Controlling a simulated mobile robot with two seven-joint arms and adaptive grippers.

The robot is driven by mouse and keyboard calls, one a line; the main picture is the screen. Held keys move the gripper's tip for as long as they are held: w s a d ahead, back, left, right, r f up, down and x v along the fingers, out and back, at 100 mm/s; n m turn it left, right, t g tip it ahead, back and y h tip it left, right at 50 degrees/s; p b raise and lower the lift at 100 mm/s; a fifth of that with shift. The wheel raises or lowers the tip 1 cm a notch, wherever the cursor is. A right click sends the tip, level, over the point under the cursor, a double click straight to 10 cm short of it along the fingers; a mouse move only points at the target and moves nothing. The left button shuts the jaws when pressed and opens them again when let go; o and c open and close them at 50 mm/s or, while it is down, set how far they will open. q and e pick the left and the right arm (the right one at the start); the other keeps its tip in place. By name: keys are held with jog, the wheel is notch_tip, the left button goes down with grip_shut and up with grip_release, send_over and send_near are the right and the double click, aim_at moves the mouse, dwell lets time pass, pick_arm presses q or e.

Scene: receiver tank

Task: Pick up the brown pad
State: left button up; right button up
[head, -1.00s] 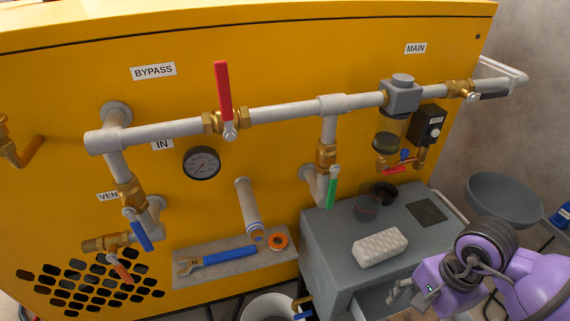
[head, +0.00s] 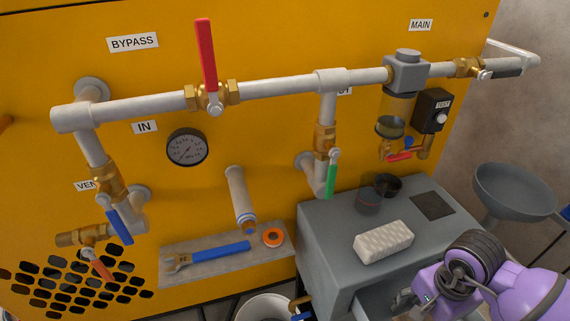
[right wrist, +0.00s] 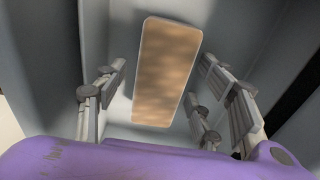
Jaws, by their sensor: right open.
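The brown pad (right wrist: 167,72) is a long, mottled brown rectangle with a pale edge. In the right wrist view it lies lengthwise away from me on a pale grey surface between grey walls. My right gripper (right wrist: 158,95) is open and empty, with its fingers on either side of the pad; I cannot tell whether they touch it. In the head view my right gripper (head: 402,300) is at the lower right, over the open drawer (head: 372,304) of the grey cabinet. The pad does not show in the head view. My left gripper is not in view.
A grey bowl (head: 513,192) stands right.

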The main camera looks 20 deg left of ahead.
jog(key=shift+c, duration=0.4)
jog(key=c, duration=1.2)
jog(key=shift+r, duration=0.1)
jog(key=shift+c, duration=0.2)
